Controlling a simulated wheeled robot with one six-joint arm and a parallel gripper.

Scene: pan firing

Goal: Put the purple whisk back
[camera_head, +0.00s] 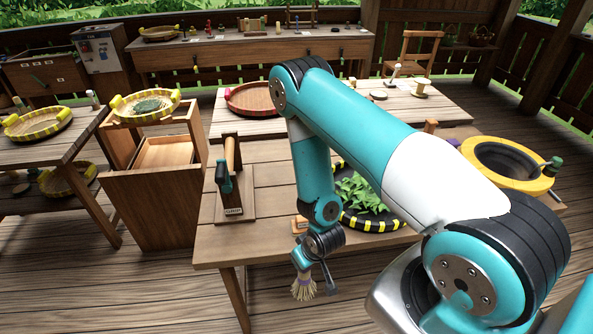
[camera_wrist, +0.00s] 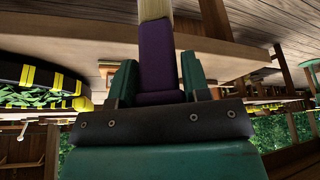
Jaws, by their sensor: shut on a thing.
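The whisk shows as pale bristles (camera_head: 303,287) hanging below my gripper (camera_head: 318,249), just in front of the table's front edge. In the wrist view, my gripper (camera_wrist: 158,80) is shut on the whisk's purple handle (camera_wrist: 155,55), with one finger on each side. The handle continues into a pale wooden shaft at the top of that view. A wooden stand (camera_head: 233,208) with a label stands at the table's left, with a teal-handled tool on it. A small labelled wooden block (camera_head: 300,224) sits near the front edge, partly hidden by my arm.
A black and yellow tray (camera_head: 372,222) of green leaves lies behind my arm. A yellow-rimmed basin (camera_head: 500,160) is at the right. A wooden cabinet (camera_head: 158,205) with a basket (camera_head: 146,106) on top stands left of the table. The table between stand and block is clear.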

